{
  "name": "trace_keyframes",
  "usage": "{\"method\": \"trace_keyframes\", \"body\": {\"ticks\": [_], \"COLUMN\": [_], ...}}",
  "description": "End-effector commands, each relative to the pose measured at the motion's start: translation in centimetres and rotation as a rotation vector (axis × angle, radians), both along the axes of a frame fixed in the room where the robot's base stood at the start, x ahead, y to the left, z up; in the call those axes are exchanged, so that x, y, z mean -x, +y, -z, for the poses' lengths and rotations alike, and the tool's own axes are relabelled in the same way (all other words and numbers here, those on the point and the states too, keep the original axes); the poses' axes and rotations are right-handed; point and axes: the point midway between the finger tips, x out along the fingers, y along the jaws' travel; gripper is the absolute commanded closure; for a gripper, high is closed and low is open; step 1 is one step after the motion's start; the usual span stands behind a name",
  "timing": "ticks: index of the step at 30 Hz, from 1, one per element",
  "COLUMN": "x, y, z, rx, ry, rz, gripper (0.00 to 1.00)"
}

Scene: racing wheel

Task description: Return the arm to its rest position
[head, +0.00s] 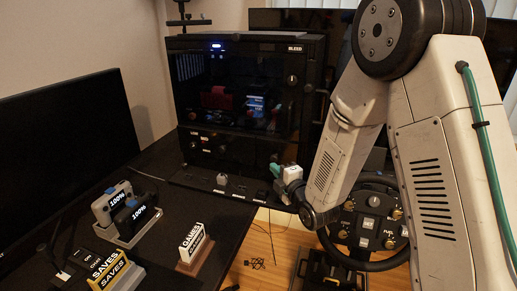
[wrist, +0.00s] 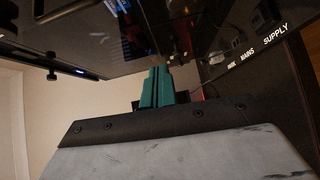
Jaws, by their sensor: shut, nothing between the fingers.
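My gripper (head: 276,171) has green fingers and hangs in front of the lower part of the black cabinet in the head view. My white arm reaches down to it from the upper right. In the wrist view the green fingers (wrist: 157,87) are together, with nothing between them. I cannot tell from these views whether the fingertips touch the cabinet.
The black cabinet (head: 247,135) stands at the back with a switch panel below. A racing wheel (head: 368,215) is behind my arm. A dark monitor (head: 62,150), two controllers on a stand (head: 126,238), and SAVES (head: 108,268) and GAMES (head: 192,246) blocks are on the left desk.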

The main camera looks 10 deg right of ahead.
Motion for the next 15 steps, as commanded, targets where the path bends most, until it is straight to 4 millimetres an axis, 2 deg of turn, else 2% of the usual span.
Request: {"method": "trace_keyframes", "body": {"ticks": [7,11,15], "x": [-1.4,0.9,5.1], "y": [-3.8,-5.5,-7.6], "z": [-4.9,-6.7,-8.8], "rx": [-0.139,-0.252,-0.402], "ry": [0.228,0.408,0.616], "rz": [0.137,0.229,0.368], "gripper": [1.00,1.00,1.00]}}
